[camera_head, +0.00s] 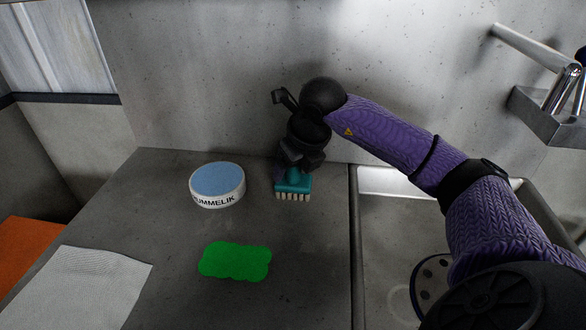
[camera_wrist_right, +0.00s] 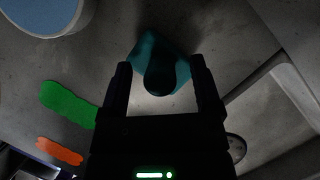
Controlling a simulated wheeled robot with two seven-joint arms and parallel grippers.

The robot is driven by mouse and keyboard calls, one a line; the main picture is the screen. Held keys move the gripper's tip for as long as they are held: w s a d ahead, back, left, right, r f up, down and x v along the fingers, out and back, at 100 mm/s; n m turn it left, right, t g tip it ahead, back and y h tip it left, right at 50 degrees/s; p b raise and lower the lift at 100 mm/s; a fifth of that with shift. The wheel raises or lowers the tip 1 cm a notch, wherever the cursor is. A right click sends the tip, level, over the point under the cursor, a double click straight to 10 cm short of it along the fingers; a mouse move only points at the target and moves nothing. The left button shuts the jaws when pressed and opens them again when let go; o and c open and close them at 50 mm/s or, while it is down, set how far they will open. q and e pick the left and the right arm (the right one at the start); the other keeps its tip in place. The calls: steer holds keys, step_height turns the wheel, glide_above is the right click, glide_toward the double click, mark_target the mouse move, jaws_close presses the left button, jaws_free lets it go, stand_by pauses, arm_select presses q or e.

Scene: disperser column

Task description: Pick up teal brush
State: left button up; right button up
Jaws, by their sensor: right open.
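The teal brush (camera_head: 293,184) stands on the grey counter near the back wall, with its pale bristles toward me. In the right wrist view the brush (camera_wrist_right: 160,62) shows at the ends of the fingers, its handle end between them. My right gripper (camera_head: 297,165) is directly over the brush and hides its upper part in the head view. In the right wrist view the gripper (camera_wrist_right: 159,82) is open, one finger on each side of the brush. I cannot tell if the fingers touch it. My left gripper is not in view.
A round white tub with a blue top (camera_head: 217,184) stands left of the brush. A green flat piece (camera_head: 236,261) and a whitish cloth (camera_head: 81,287) lie on the counter in front. A sink (camera_head: 385,230) is at right, with a tap (camera_head: 535,48) above.

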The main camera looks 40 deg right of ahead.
steer(key=c, duration=0.4)
jaws_close()
steer(key=shift+r, duration=0.1)
steer(key=r+p, duration=0.1)
steer(key=r, duration=0.1)
steer(key=r+p, duration=0.1)
steer(key=r, duration=0.2)
steer(key=r+p, duration=0.1)
steer(key=r, duration=0.1)
steer(key=shift+s+a+r+p, duration=0.2)
steer(key=shift+s+a+p, duration=0.1)
steer(key=shift+a+p, duration=0.05)
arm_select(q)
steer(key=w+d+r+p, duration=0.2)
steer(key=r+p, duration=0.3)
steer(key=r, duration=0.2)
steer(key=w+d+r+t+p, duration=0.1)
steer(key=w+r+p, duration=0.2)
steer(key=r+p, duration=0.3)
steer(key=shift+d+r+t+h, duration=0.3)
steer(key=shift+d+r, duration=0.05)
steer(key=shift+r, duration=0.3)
arm_select(e)
steer(key=s+a, duration=1.2)
steer(key=a, duration=0.3)
steer(key=shift+f, duration=0.25)
